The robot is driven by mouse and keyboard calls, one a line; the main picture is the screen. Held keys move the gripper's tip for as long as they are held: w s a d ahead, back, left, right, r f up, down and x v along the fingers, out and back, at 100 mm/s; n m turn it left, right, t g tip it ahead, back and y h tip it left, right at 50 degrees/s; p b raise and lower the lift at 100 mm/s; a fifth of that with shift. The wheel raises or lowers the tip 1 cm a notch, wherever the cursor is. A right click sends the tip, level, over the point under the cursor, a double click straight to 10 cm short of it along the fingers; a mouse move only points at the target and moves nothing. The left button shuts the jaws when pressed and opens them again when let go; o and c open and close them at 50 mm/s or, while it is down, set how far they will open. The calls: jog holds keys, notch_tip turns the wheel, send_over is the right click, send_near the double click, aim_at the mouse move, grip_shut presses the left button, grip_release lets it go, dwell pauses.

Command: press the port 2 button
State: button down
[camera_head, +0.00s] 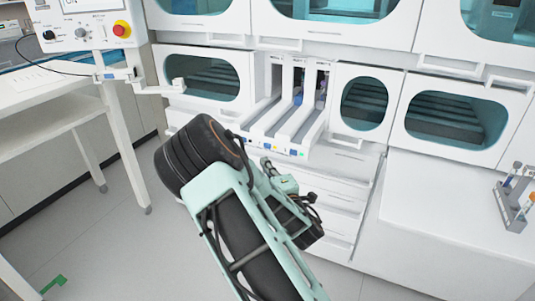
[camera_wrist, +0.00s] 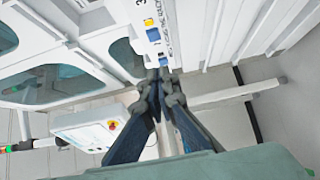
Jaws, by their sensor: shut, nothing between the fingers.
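The tube track (camera_head: 285,125) is a white unit with three parallel lanes, and small coloured buttons (camera_head: 267,147) line its front edge. In the wrist view the front strip (camera_wrist: 150,30) shows a digit that looks like 3, with blue and yellow squares and small print along it. The port 2 label is too small to read in either view. My gripper (camera_wrist: 160,80) is shut and empty, with its dark fingertips close to the end of the strip beside a blue square (camera_wrist: 163,61). I cannot tell whether they touch it. In the head view my arm partly hides the gripper.
A control panel with a red emergency knob (camera_head: 121,29) stands at the upper left above a white bench (camera_head: 50,95). White cabinets with tinted windows (camera_head: 365,103) flank the track. A small tube rack (camera_head: 515,200) stands on the right counter. Drawers (camera_head: 335,195) lie below the track.

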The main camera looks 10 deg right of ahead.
aim_at(267, 146)
jog(key=shift+w+d+b, duration=0.15)
jog(key=shift+w+d, duration=0.15)
jog(key=shift+w, duration=0.85)
jog(key=shift+w+d+b, duration=0.2)
jog(key=shift+w+d, duration=0.1)
jog(key=shift+w, duration=0.85)
jog(key=shift+w+d+b, duration=0.15)
jog(key=shift+w+d, duration=0.15)
jog(key=shift+w, duration=0.85)
